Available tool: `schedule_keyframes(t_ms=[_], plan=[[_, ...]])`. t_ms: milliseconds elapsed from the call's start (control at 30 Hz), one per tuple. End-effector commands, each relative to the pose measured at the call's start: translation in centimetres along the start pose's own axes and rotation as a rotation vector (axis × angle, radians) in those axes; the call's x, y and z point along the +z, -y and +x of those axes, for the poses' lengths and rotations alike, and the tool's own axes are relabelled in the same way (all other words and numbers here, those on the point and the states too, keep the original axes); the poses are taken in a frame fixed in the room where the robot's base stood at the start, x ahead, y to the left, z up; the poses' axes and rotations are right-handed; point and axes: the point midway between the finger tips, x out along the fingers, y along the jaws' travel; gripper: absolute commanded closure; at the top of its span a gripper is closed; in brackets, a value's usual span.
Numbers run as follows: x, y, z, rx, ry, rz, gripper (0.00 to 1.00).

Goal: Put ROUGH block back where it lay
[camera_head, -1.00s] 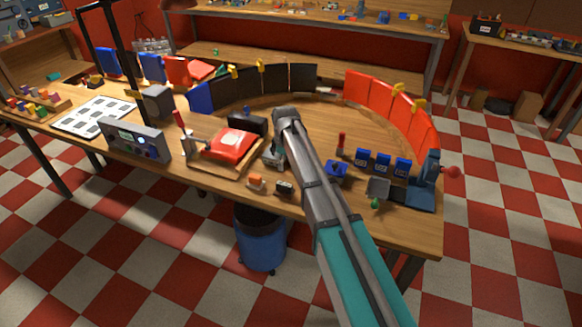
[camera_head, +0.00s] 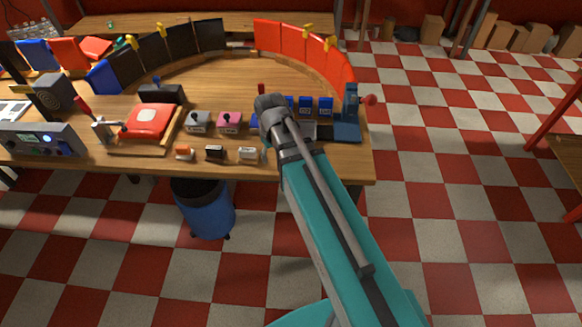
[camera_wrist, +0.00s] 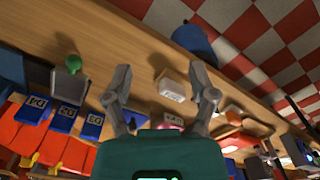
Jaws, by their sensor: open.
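Small blocks lie along the front edge of the bench in the head view: an orange one (camera_head: 184,153), a black one (camera_head: 215,154) and a white one (camera_head: 248,155). I cannot read ROUGH on any of them. In the wrist view a white block with unreadable lettering (camera_wrist: 173,85) lies on the wood, seen between and beyond my fingers. My gripper (camera_wrist: 160,78) is open, its fingers spread apart with nothing held. In the head view my arm mostly hides the gripper, just right of the white block.
Behind the blocks stand a grey knob box (camera_head: 197,122), a pink knob box (camera_head: 229,122) and a red device (camera_head: 150,121). Blue labelled bins (camera_head: 325,106) and a blue lever stand (camera_head: 347,120) are at the right. A blue barrel (camera_head: 204,208) stands on the floor below the front edge.

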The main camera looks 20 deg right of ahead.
Motion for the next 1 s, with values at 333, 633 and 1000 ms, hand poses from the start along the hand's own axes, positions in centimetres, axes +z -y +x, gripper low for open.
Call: schedule_keyframes(t_ms=[333, 633, 1000], plan=[[7.4, -1.6, 0.0, 0.003, 0.003, 0.281, 0.27], [7.4, -1.7, 0.0, 0.004, 0.003, 0.292, 0.27], [7.4, -1.7, 0.0, 0.003, 0.003, 0.29, 0.27]])
